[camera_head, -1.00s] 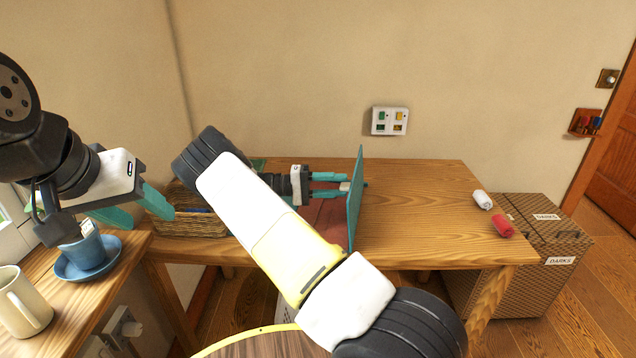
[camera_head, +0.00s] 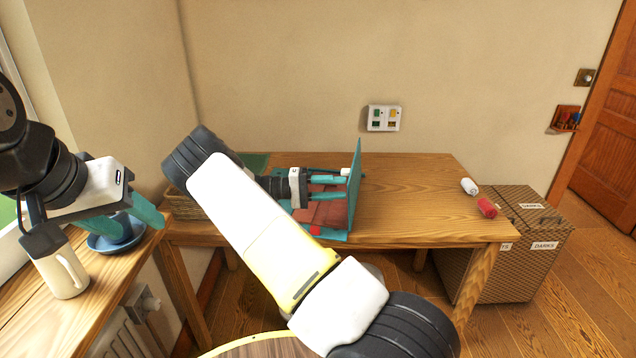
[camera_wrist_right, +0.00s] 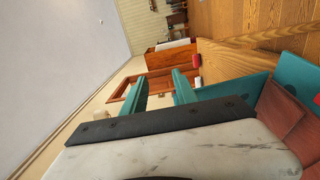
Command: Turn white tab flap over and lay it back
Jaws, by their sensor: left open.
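A teal flap (camera_head: 355,190) stands roughly upright on the wooden table, seen nearly edge-on, with a small white tab (camera_head: 345,171) on its left face. It rises from the right side of a teal piece with a reddish-brown inside (camera_head: 325,212). My right gripper (camera_head: 338,187) points at the flap's left face, its fingers just below the tab. In the right wrist view its teal fingers (camera_wrist_right: 160,88) are apart with nothing between them. My left gripper (camera_head: 140,220) is open, over the side surface at left, far from the flap.
A wicker basket (camera_head: 186,205) is partly hidden behind my right arm. White (camera_head: 469,187) and red (camera_head: 487,207) rolls lie at the table's right end. The table right of the flap is clear.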

